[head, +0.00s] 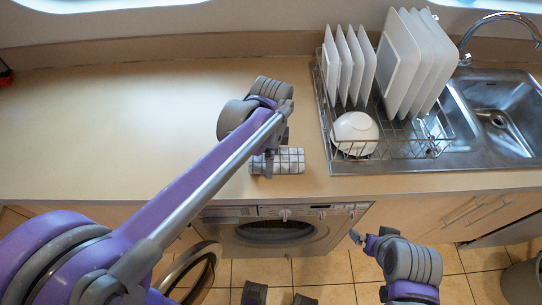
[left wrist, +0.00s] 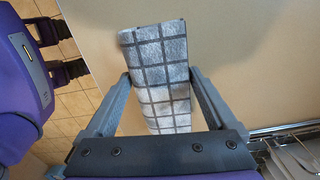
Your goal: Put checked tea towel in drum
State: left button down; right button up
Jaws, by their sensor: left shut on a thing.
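The checked tea towel (head: 290,161), white-grey with dark lines and folded into a block, is at the worktop's front edge in the head view. My left gripper (head: 270,158) is shut on it. In the left wrist view the towel (left wrist: 165,98) sits between the two fingers of the left gripper (left wrist: 160,76). I cannot tell whether it touches the worktop. The washing machine (head: 337,214) stands below the worktop, and its dark drum opening (head: 275,231) shows from above. Its round door (head: 192,272) is swung open to the left. My right gripper (head: 357,237) is low, right of the machine; its fingers are unclear.
A wire dish rack (head: 400,150) with white plates (head: 405,62) and a white bowl (head: 355,133) stands right of the towel. The sink (head: 500,115) and tap (head: 500,20) are beyond it. The worktop (head: 130,120) is clear to the left. Tiled floor (head: 335,268) lies below.

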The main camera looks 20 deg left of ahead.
pick_arm(q)
jog(key=shift+f, duration=0.1)
grip_release()
jog(key=shift+r, duration=0.25)
notch_tip(320, 180, up, 12)
jog(key=shift+p, duration=0.45)
jog(key=shift+f, duration=0.15)
